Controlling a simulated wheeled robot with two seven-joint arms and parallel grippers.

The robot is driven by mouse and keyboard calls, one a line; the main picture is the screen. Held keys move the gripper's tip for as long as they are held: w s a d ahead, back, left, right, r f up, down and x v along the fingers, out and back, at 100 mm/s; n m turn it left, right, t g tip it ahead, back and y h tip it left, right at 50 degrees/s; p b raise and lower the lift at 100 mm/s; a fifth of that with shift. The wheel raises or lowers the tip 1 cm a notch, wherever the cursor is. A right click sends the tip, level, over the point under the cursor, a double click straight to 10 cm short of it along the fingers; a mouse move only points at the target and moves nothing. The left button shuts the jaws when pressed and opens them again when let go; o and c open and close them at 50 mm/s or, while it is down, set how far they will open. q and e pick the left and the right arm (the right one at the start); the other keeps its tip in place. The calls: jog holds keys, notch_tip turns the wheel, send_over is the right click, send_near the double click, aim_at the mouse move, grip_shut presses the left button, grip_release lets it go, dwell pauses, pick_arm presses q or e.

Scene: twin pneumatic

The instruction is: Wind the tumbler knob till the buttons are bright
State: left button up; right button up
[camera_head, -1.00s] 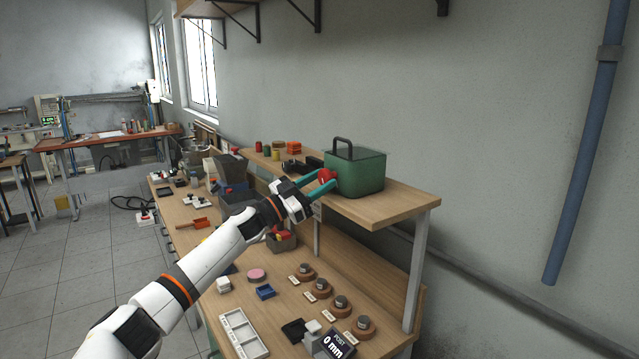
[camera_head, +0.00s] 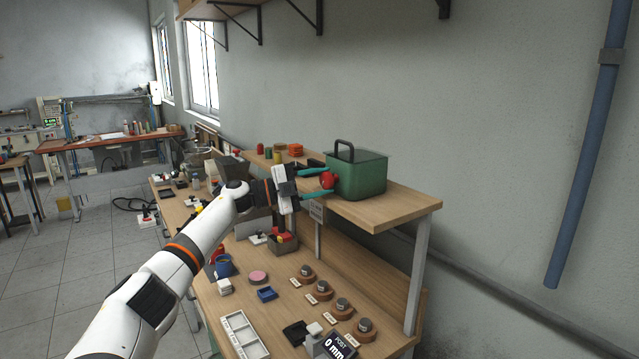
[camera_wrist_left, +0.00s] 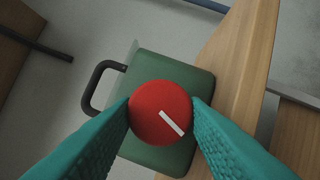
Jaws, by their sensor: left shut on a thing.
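The tumbler (camera_head: 362,176) is a green box with a dark carry handle, standing on the raised wooden shelf. Its red round knob (camera_head: 327,180) faces my left gripper. In the left wrist view the knob (camera_wrist_left: 160,112) carries a white line slanting down to the right. My left gripper (camera_head: 322,179) has its teal fingers on both sides of the knob and is shut on it. The wrist view shows a finger at each side edge of the knob. No buttons can be made out in these frames. My right gripper is not in view.
The shelf (camera_head: 400,208) runs above the bench, with small coloured jars (camera_head: 277,157) behind the box. On the bench below are several round wooden-based pieces (camera_head: 341,308), a white tray (camera_head: 245,335) and a display reading 0 mm (camera_head: 335,345).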

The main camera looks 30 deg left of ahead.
pick_arm(q)
jog(key=m, duration=0.2)
jog(key=m+g+y+p, duration=0.1)
jog(key=m, duration=0.1)
jog(key=m+g, duration=0.1)
jog(key=m, duration=0.1)
jog(key=shift+r+y, duration=0.3)
jog(key=m+y+p, duration=0.1)
jog(key=m, duration=0.2)
jog(key=shift+m+y, duration=0.3)
jog(key=shift+d+m+y, duration=0.1)
jog(key=shift+m+y, duration=0.4)
jog(key=shift+m, duration=0.3)
jog(key=o, duration=0.9)
jog(key=shift+o, duration=0.2)
jog(key=shift+s+r, duration=0.1)
